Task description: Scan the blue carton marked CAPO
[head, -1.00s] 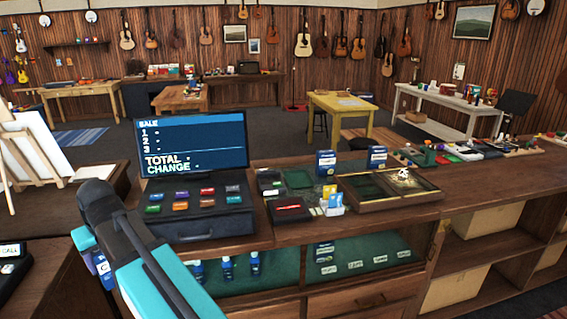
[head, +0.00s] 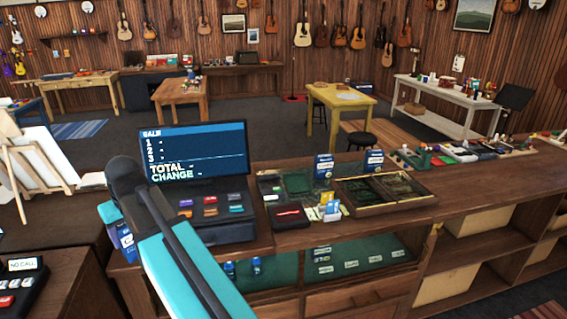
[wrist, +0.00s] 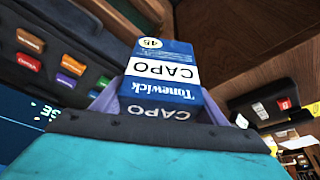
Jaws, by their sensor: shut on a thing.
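The blue carton marked CAPO (wrist: 165,68) fills the middle of the wrist view, with a white label band and a round price sticker reading 45. My gripper (wrist: 163,104) is shut on it, a purple finger on each side. In the head view part of the carton (head: 126,241) shows at the left, just beyond my arm, by the left end of the counter; my arm hides the rest and most of the gripper. I cannot make out a scanner for certain.
The register (head: 216,212) with its sale screen (head: 200,150) stands on the counter to the right of my arm. Two similar blue boxes (head: 324,167) (head: 374,162) stand behind a shallow wooden tray (head: 428,193). A call device (head: 25,283) is at the lower left.

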